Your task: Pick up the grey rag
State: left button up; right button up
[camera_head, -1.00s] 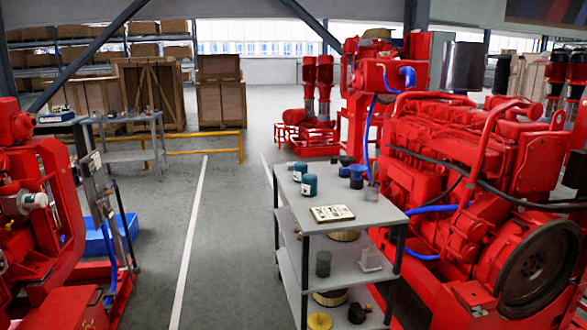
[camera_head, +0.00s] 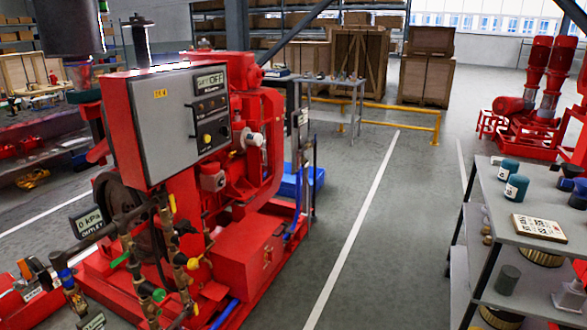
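I cannot make out a grey rag anywhere in the head view. Neither of my grippers is in view. A grey shelf cart (camera_head: 542,236) at the right edge carries dark teal cans (camera_head: 516,187), a white card with small items (camera_head: 539,228) and dark cups. A distant grey table (camera_head: 335,84) holds small items too small to tell. A workbench (camera_head: 50,130) at the far left holds red parts, partly hidden by the pumpset.
A red pumpset with a grey control panel (camera_head: 178,118) fills the left middle, with valves and pipes in front. A yellow rail (camera_head: 400,110) and wooden crates (camera_head: 426,78) stand behind. The grey floor aisle (camera_head: 385,220) between pumpset and cart is clear.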

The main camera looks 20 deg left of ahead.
aim_at(495, 160)
jog(key=i+u, duration=0.25)
jog(key=i, duration=1.8)
jog(key=i+z, duration=0.1)
jog(key=i, duration=0.4)
jog(key=i+j+z, duration=0.15)
jog(key=i, duration=0.3)
jog(key=i+j+z, duration=0.1)
jog(key=i, duration=0.4)
jog(key=i+j+z, duration=0.3)
jog(key=i+z, duration=0.15)
jog(key=i, duration=0.15)
jog(key=i+j+z, duration=0.45)
jog(key=i+j, duration=0.1)
jog(key=i, duration=0.05)
